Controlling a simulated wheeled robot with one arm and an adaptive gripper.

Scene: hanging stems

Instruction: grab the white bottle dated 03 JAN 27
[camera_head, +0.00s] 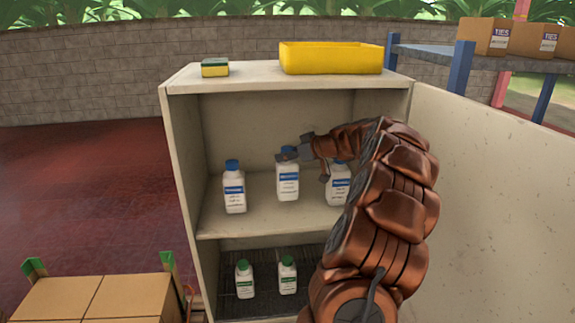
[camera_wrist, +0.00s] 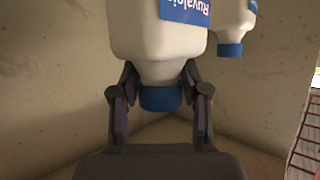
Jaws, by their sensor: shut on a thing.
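Three white bottles with blue caps and blue-banded labels are on the upper shelf of an open cabinet: a left one (camera_head: 234,192), a middle one (camera_head: 288,182) and a right one (camera_head: 338,186). The label dates are too small to read. My gripper (camera_head: 289,155) is shut on the neck of the middle bottle, just under its cap. The wrist view shows this bottle (camera_wrist: 158,38) upside down in the picture, between both fingers (camera_wrist: 160,75). I cannot tell whether its base touches the shelf. My arm partly hides the right bottle. Another blue-capped bottle (camera_wrist: 233,20) shows beside the held one.
Two white bottles with green caps (camera_head: 244,279) (camera_head: 288,275) stand on the lower shelf. The cabinet (camera_head: 183,150) has an open door (camera_head: 480,180) at right. A yellow bin (camera_head: 330,60) and a sponge (camera_head: 215,68) are on top. Cardboard boxes (camera_head: 90,298) stand at lower left.

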